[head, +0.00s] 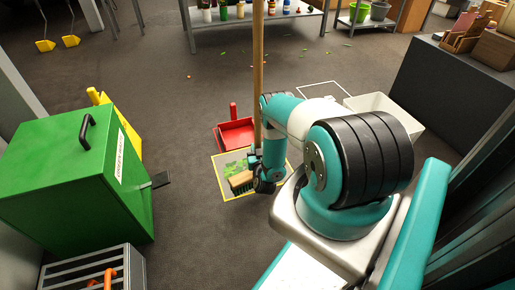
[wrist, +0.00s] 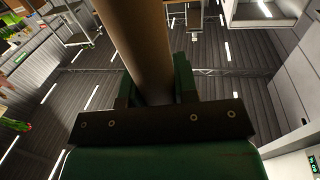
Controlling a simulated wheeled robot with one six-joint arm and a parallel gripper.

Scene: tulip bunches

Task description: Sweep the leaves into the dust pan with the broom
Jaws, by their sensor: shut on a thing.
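My gripper (head: 258,162) is shut on the wooden handle of the broom (head: 258,70). In the wrist view the handle (wrist: 140,45) rises between the two green fingers (wrist: 155,95). The handle stands nearly upright. The broom head (head: 241,180), a tan block with dark bristles, is low at the floor inside a yellow-outlined square (head: 226,195). Green leaves (head: 235,167) lie in the square around and behind the head, partly hidden by it and my arm. The red dust pan (head: 237,134) lies just beyond the square, with its handle pointing away.
A green bin (head: 75,180) with a black handle and a grey crate (head: 95,270) stand at left. A pale bin (head: 385,112) is right, behind my arm, near a dark counter (head: 460,90). Small scraps are scattered on the far floor below a plant table (head: 265,17).

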